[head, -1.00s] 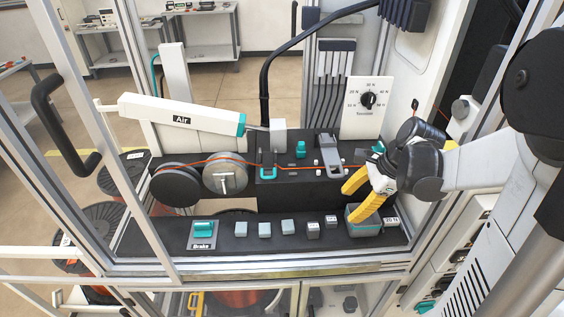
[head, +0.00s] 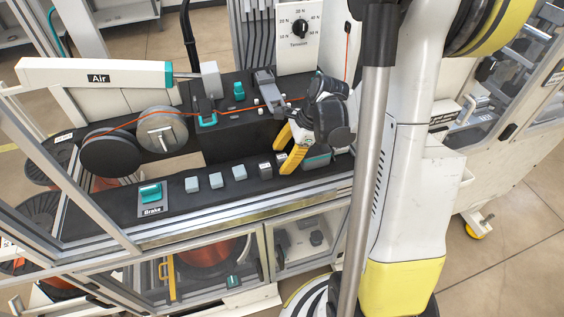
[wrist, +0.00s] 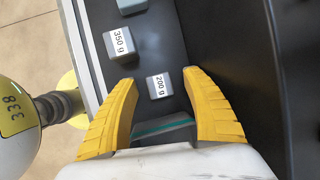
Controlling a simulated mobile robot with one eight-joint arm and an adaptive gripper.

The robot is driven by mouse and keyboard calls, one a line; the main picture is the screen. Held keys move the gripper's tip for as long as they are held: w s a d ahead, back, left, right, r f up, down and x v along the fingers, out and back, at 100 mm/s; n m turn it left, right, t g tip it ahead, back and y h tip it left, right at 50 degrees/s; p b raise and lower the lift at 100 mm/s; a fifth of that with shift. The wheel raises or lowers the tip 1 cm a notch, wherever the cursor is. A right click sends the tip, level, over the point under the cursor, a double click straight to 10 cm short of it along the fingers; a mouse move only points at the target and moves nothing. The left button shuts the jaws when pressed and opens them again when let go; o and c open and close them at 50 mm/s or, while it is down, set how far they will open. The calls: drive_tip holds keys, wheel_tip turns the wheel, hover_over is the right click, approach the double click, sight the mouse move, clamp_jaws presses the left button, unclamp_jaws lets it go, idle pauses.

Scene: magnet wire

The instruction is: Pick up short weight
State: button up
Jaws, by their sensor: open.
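My gripper (head: 280,155) is open above the right part of the black shelf, its yellow fingers pointing left. In the wrist view, a small grey block labelled 200 g (wrist: 158,87) lies between the open fingertips (wrist: 160,76), with a visible gap on each side. A larger grey block labelled 350 g (wrist: 118,43) stands beyond the left fingertip; it also shows in the head view (head: 265,171). No block is marked "short"; the 200 g one looks the smaller. In the head view the 200 g block is partly hidden by the fingers.
More grey blocks (head: 216,180) stand in a row to the left, before the teal brake switch (head: 150,193). A grey box with a teal stripe (head: 316,159) sits under my gripper. The raised black housing (head: 228,119) with pulleys and orange wire lies behind.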

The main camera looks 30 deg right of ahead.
drive_tip(key=shift+r, duration=0.1)
clamp_jaws()
drive_tip(key=shift+r, duration=0.1)
